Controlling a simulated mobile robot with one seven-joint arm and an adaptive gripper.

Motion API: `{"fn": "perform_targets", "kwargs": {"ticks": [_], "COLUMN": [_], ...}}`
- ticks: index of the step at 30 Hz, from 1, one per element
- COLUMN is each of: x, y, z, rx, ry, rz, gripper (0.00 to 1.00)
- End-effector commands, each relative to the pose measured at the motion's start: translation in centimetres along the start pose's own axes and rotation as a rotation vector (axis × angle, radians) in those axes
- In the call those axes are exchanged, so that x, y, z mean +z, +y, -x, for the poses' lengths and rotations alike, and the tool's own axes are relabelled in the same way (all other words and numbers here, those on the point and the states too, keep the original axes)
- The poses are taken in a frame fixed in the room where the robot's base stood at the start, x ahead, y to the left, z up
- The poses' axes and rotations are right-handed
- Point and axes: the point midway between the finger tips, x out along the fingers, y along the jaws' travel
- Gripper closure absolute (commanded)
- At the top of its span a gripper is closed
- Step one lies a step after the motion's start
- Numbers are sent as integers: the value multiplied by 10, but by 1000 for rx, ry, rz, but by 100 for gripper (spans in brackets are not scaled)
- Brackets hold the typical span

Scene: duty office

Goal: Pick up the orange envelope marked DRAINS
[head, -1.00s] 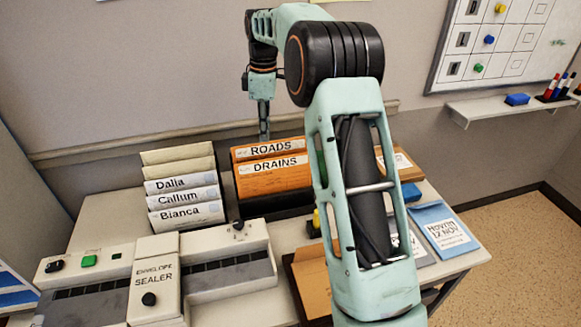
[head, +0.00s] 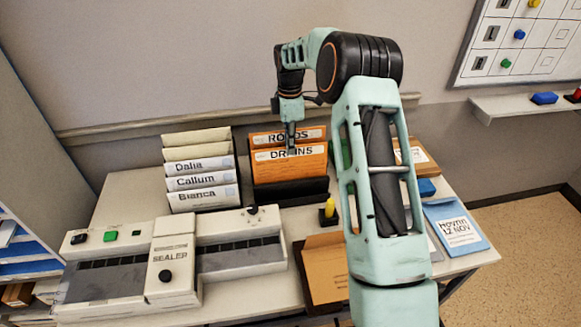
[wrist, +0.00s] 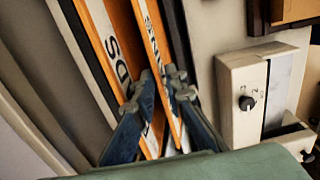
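The orange DRAINS envelope (head: 290,165) stands in a dark rack in the head view, in front of the orange ROADS envelope (head: 262,139). My gripper (head: 291,150) points down at its top edge and covers part of the label. In the wrist view, the DRAINS envelope (wrist: 157,50) passes between the two fingers of my gripper (wrist: 160,98). One finger is on the side of the ROADS envelope (wrist: 112,48), the other on the far side. The fingers are spread, with a visible gap; whether either touches the paper I cannot tell.
White envelopes (head: 203,179) marked Dalia, Callum and Bianca stand to the left. The envelope sealer (head: 172,262) fills the table's front left. A yellow-topped item (head: 329,209), a brown envelope (head: 325,270) and a blue envelope (head: 457,228) lie to the right.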

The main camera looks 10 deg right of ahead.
Motion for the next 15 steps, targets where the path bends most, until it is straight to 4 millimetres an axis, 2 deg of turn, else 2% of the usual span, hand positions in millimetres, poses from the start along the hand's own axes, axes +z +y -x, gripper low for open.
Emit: {"fn": "perform_targets", "kwargs": {"ticks": [4, 11, 15], "x": [0, 0, 0], "y": [0, 0, 0], "z": [-14, -16, -15], "rx": [0, 2, 2], "ry": [0, 0, 0], "rz": [0, -1, -1], "gripper": [88, 88, 100]}}
